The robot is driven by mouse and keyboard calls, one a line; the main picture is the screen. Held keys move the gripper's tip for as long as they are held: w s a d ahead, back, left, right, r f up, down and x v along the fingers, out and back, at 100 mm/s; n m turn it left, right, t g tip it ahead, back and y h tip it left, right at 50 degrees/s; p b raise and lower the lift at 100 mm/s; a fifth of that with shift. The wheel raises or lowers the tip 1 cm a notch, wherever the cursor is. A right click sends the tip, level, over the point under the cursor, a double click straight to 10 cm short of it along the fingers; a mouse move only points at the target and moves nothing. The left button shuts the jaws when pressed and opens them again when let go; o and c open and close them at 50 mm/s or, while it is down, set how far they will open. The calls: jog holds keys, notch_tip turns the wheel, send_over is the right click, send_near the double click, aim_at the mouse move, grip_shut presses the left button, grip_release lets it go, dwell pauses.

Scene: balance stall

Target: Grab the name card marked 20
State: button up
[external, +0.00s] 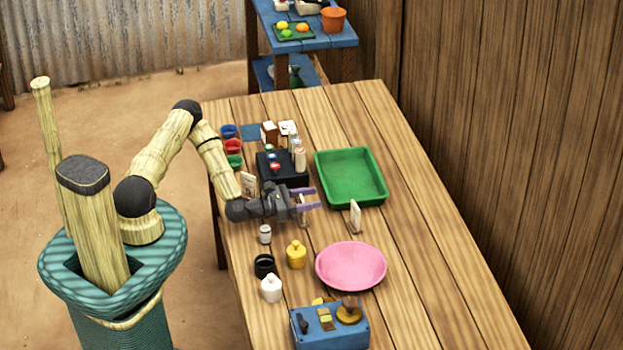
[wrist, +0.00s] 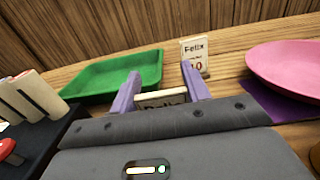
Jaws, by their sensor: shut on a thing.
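My gripper (external: 308,198) has purple fingers and is shut on a pale name card (external: 303,214) above the near-left part of the table. In the wrist view the held card (wrist: 162,100) sits between the fingers. Its top edge and part of a name show; its number is hidden. Another name card (external: 355,217) stands between the green tray and the pink plate. In the wrist view this card (wrist: 194,55) reads "Felix" with a red number that looks like 10. A third card (external: 248,183) stands left of my gripper; its marking is unreadable.
A green tray (external: 378,194) lies beyond my gripper and a pink plate (external: 351,266) to the near right. A black stand (external: 285,176) with bottles is close behind. The table's right side is clear.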

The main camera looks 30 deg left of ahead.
notch_tip(320, 180, up, 10)
dwell(0.5)
dwell(0.3)
